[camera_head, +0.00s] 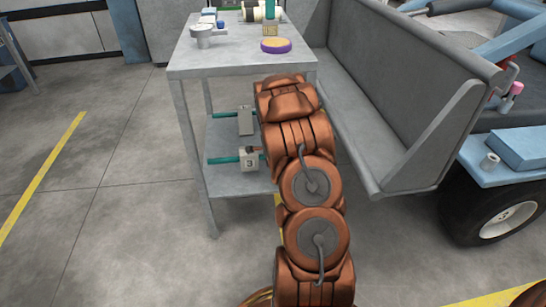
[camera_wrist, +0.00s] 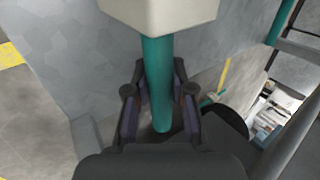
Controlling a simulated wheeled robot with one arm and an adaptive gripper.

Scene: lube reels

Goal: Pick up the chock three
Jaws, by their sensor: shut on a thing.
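The chock three is a pale block (camera_head: 250,162) marked 3, with a teal handle (camera_head: 222,160) showing to its left in the head view. It is at the lower shelf level of the grey table. In the wrist view a pale block (camera_wrist: 160,14) fills the top middle, with a teal handle (camera_wrist: 157,70) running down from it. My gripper (camera_wrist: 159,98) is shut around this handle, one finger on each side, below the block. In the head view my arm hides the gripper. I cannot tell whether the block touches the shelf.
A grey chock (camera_head: 245,120) marked 1, with a teal handle, is behind chock three. The grey table (camera_head: 232,62) holds a purple-rimmed disc (camera_head: 275,45) and a metal part (camera_head: 205,33). A grey bench (camera_head: 385,115) stands close on the right. The floor at left is clear.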

